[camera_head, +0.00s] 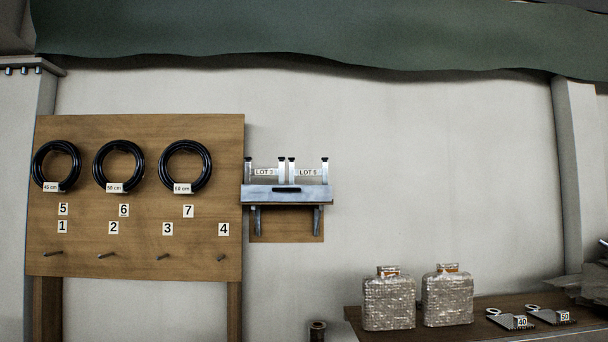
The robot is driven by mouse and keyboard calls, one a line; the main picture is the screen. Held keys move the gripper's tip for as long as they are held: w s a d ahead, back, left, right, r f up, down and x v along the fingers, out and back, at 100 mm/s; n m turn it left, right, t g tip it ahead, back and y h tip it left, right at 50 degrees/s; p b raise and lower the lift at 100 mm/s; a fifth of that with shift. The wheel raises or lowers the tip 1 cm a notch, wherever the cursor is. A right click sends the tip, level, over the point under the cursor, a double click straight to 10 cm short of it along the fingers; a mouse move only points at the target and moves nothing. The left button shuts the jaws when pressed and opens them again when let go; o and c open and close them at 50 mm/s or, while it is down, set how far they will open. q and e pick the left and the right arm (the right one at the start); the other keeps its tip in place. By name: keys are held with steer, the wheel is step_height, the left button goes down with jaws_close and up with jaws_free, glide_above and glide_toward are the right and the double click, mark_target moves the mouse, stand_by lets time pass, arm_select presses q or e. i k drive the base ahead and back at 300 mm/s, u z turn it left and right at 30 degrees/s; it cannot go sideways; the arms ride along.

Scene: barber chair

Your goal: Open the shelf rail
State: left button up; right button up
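A small wall shelf (262,199) hangs just right of the wooden pegboard, on two dark brackets over a wooden backing piece. A pale metal rail (312,192) runs along its front, with a short dark handle (287,190) at its middle. Behind the rail stand two metal frames with dark-capped posts, labelled LOT 3 (264,172) and LOT 5 (309,172). The rail looks raised across the shelf front. Neither of my grippers shows in the head view.
The wooden board (140,240) holds several black coiled hoses (186,166), number tags and pegs. At lower right, a wooden table (480,334) bears two woven-covered bottles (388,300) and two tagged metal tools (510,320). A green cloth (330,35) hangs above. The wall right of the shelf is bare.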

mark_target(249, 193)
steer(key=u, duration=0.15)
steer(key=k, duration=0.35)
steer(key=z, duration=1.3)
steer(key=i, duration=0.9)
steer(key=u, duration=1.1)
steer(key=i, duration=0.85)
steer(key=u, duration=0.8)
